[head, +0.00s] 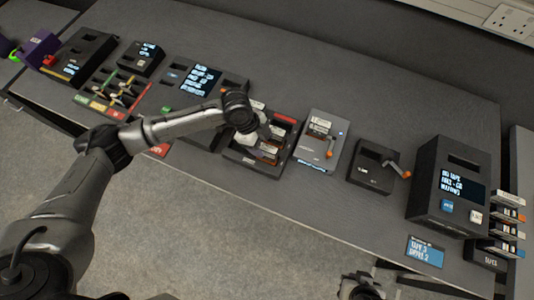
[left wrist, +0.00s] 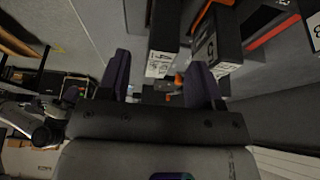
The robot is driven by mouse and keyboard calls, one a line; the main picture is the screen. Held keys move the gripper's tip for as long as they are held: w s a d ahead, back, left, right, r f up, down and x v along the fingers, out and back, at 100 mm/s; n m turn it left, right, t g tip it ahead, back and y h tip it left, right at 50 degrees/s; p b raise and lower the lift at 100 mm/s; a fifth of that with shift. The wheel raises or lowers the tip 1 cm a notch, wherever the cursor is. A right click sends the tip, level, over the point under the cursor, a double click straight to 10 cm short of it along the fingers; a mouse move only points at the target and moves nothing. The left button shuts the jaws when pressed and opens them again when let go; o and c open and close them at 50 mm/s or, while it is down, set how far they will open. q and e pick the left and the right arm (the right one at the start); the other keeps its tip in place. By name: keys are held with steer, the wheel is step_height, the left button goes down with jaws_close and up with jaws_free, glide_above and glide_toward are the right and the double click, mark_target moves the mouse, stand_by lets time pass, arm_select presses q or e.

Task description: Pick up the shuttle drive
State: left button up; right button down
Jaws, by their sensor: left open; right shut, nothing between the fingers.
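Small dark drives with white labels (head: 269,151) sit in a black tray with red trim (head: 232,157) in the middle of the bench. The labels are too small to tell which is the shuttle drive. My left gripper (head: 264,132) is over this tray, open, and partly hides it. In the left wrist view its two purple-dark fingers (left wrist: 160,82) stand apart, with a white-labelled dark block (left wrist: 162,62) close to the gap between them. I cannot tell whether they touch it. My right gripper (head: 361,287) is shut and empty at the bottom edge, low in front of the bench.
A grey box with an orange lever (head: 308,151) stands right of the tray, then a black box with an orange lever (head: 369,178). A large black unit with a screen (head: 436,190) and a rack of cartridges (head: 507,215) are at right. Another screened unit (head: 178,104) is left.

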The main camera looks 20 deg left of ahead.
mark_target(267, 155)
arm_select(q)
steer(key=x, duration=0.5)
steer(key=shift+r, duration=0.1)
jaws_close()
stand_by(0.4)
